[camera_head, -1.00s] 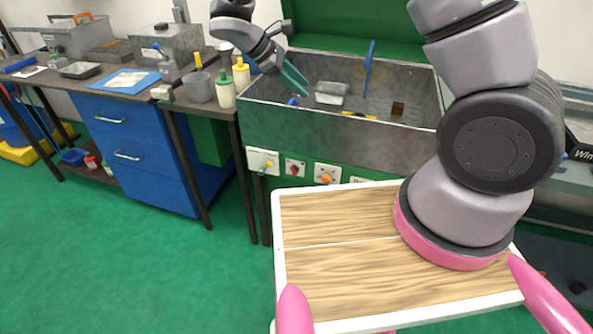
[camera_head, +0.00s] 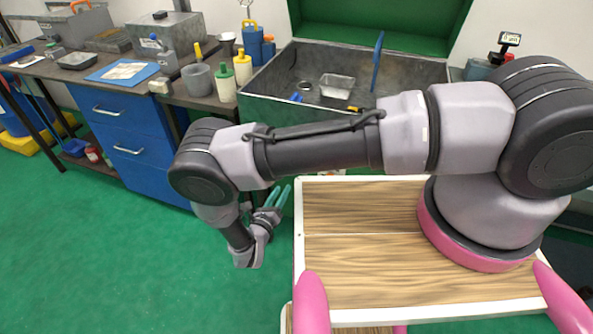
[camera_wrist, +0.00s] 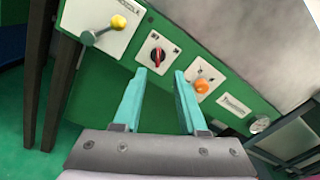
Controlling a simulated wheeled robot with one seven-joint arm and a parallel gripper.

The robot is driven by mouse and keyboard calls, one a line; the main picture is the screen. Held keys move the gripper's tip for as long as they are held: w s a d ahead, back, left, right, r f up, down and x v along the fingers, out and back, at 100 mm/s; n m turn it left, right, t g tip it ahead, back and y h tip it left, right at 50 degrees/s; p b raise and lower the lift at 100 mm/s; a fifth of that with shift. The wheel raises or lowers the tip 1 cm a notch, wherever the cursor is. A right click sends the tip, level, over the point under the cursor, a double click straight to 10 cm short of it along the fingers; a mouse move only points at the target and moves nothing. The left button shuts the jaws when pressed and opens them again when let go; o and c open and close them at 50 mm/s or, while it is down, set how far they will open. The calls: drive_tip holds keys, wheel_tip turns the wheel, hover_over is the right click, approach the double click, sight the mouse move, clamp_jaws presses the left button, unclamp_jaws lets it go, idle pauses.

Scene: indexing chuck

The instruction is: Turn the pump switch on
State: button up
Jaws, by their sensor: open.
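The fingers look apart from the switch. In the head view my gripper (camera_head: 279,196) hangs low, left of the wooden top, and my arm hides the panel controls.
A yellow-knobbed lever (camera_wrist: 118,22) is left of the switch, and an orange knob (camera_wrist: 202,86) is to its right, near the right finger. A dark table leg (camera_wrist: 47,95) stands at left. The grey sink basin (camera_head: 262,105) is above the panel.

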drive_tip(key=x, duration=1)
drive_tip(key=shift+w+f, duration=0.3)
drive_tip(key=shift+w, duration=0.05)
drive_tip(key=shift+d, duration=0.1)
clamp_jaws()
